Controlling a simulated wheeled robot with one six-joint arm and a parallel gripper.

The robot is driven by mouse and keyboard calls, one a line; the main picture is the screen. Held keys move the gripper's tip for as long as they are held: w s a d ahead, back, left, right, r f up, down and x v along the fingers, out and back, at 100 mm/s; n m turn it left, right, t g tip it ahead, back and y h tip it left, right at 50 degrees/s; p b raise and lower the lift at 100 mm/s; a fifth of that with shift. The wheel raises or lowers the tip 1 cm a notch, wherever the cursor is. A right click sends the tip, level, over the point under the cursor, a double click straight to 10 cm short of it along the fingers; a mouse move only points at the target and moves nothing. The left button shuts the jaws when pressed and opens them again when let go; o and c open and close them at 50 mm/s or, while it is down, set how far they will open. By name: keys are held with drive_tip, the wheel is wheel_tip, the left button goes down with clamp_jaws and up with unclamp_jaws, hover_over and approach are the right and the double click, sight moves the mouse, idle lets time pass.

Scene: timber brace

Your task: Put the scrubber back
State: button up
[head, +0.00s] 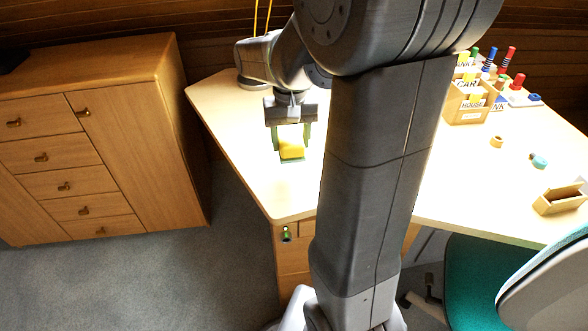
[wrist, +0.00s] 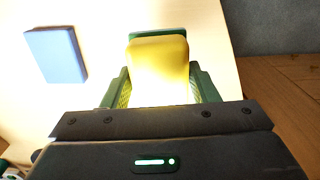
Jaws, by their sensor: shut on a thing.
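The scrubber, a yellow block with a green layer (head: 292,150), is at the left part of the pale desk, and it fills the middle of the wrist view (wrist: 158,65). My gripper (head: 291,136) points down with its green fingers on either side of the yellow part, shut on it. The green layer shows beneath the yellow in the head view. I cannot tell whether the scrubber touches the desk or is just above it.
A blue block (wrist: 56,55) lies on the desk beside the scrubber in the wrist view. Wooden letter holders (head: 466,103), coloured pegs and a small wooden box (head: 560,199) are at the right. A wooden cabinet (head: 95,135) stands left. My arm hides the desk's middle.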

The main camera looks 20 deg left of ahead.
sight(291, 136)
wheel_tip(291, 136, down, 8)
drive_tip(key=shift+f+b, duration=0.1)
drive_tip(key=shift+b, duration=0.7)
drive_tip(key=o, duration=1)
drive_tip(key=shift+f, duration=0.1)
drive_tip(key=shift+c, duration=0.2)
drive_tip(key=shift+o, duration=0.2)
wheel_tip(291, 136, up, 12)
drive_tip(key=p, duration=0.2)
drive_tip(key=shift+r+p, duration=0.2)
drive_tip(key=shift+p, duration=0.2)
